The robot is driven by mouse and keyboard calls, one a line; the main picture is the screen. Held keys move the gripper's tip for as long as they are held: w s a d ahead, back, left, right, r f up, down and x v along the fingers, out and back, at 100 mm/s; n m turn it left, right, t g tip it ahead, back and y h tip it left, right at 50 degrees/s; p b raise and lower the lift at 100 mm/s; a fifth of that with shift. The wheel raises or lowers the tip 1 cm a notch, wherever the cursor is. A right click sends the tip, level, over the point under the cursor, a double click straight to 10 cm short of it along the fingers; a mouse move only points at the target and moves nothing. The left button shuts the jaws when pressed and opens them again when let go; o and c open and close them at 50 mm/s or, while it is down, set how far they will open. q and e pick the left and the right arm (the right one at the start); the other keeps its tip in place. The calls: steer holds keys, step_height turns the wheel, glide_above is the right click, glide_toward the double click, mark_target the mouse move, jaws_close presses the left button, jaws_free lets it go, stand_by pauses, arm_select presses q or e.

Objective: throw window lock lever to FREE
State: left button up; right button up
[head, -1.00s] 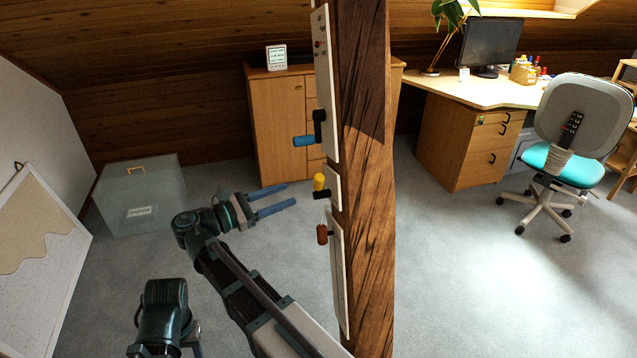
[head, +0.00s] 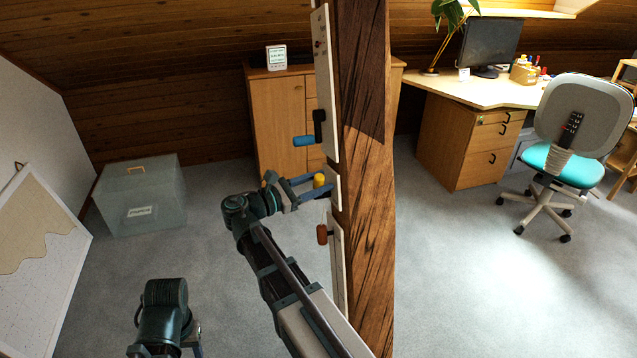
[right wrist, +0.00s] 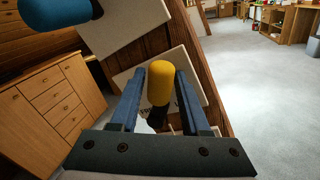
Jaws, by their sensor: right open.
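A yellow-handled lever (head: 319,180) stands out from a small pale plate (head: 334,185) on the timber post (head: 367,200). My right gripper (head: 325,182) is open at this lever, its two blue fingers on either side of the yellow handle. In the right wrist view the yellow handle (right wrist: 160,83) lies between the open fingers, with a gap visible on each side. Its dark stem is partly hidden low between them. I cannot read the plate's lettering, so which lever is the window lock is unclear.
A blue-handled lever (head: 304,141) is on the plate above, also close in the right wrist view (right wrist: 55,12). A red-brown-handled lever (head: 322,234) is on the plate below. A cabinet (head: 280,120) stands behind; a clear box (head: 140,195) is on the floor at left.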

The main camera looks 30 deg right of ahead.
jaws_close()
stand_by(1.3)
